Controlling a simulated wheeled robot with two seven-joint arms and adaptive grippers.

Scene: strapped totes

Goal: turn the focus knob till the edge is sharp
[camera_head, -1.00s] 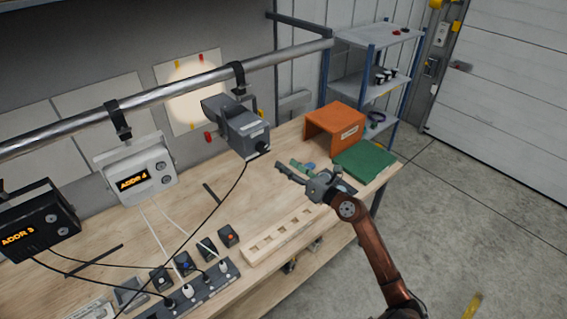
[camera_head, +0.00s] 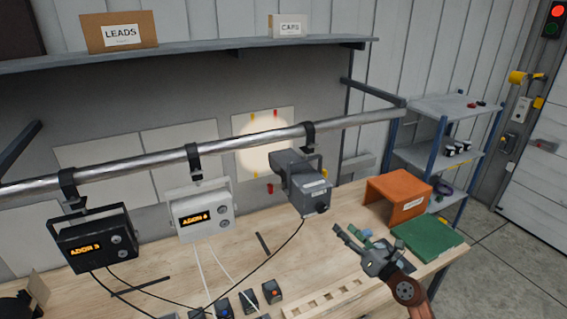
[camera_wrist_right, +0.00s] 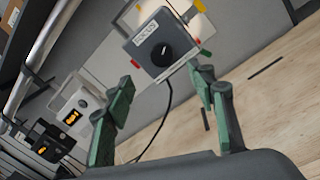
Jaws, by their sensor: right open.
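The grey projector lamp (camera_head: 302,183) hangs from the pipe by a black clamp. In the right wrist view its grey housing (camera_wrist_right: 143,48) shows a labelled black knob (camera_wrist_right: 162,55) with a pale pointer line. A pale round light spot (camera_head: 262,153) with a soft-looking edge lies on a panel behind, near red and yellow marks. My right gripper (camera_head: 351,233) is open and empty, below and right of the lamp in the head view. In the right wrist view the knob is framed beyond its green-padded fingers, apart from them. My left gripper is not in view.
A black lamp (camera_head: 95,243) and a white lamp (camera_head: 203,213) hang from the same pipe (camera_head: 250,142). Cables run down to the bench. An orange open box (camera_head: 398,197), a green mat (camera_head: 428,240) and a wooden slotted rack (camera_head: 328,298) are near my right arm.

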